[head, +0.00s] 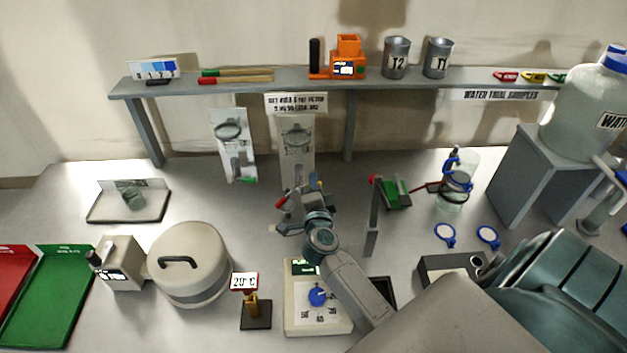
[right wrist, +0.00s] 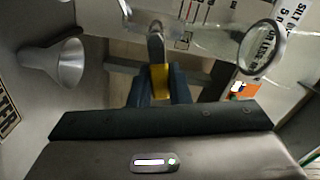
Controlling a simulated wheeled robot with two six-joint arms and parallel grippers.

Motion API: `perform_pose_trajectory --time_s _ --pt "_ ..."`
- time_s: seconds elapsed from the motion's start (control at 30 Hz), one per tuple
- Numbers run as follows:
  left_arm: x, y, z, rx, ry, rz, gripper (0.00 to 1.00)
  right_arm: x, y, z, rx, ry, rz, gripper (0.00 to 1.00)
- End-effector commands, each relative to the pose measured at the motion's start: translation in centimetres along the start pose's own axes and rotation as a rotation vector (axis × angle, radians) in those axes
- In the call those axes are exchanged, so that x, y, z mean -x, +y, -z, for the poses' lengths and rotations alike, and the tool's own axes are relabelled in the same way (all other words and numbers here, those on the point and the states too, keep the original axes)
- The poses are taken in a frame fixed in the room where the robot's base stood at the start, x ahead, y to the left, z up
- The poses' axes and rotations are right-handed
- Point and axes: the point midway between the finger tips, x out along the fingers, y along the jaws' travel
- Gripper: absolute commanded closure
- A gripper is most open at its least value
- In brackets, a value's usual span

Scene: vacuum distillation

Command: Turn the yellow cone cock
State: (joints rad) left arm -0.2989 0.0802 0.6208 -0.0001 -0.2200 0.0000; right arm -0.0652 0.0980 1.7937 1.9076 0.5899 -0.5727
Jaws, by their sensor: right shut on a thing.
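The yellow cone cock (right wrist: 160,82) shows in the right wrist view as a short yellow handle below a clear glass tube (right wrist: 205,38). My right gripper (right wrist: 158,78) has its two dark blue fingers on either side of the yellow handle and is shut on it. In the head view my right gripper (head: 312,192) is in front of the white panel at the middle of the bench, and the gripper and arm mostly hide the cock there. My left gripper is not in view.
A red-handled part (head: 283,202) is close left of my gripper. A grey upright plate (head: 373,220) stands to its right, and a white device with a blue knob (head: 317,296) lies below. A shelf (head: 300,80) runs behind. A grey cone (right wrist: 66,62) shows in the wrist view.

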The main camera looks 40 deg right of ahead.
Motion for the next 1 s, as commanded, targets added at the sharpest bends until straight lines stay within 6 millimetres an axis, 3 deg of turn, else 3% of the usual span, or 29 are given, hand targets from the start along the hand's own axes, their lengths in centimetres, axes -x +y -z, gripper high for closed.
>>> perform_pose_trajectory --time_s 0.4,1.0 --pt "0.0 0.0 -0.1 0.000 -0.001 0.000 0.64 0.0 1.2 -0.1 -0.245 0.001 -0.003 1.00" --pt "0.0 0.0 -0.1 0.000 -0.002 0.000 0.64 0.1 1.5 -0.2 -0.306 0.001 -0.004 1.00"
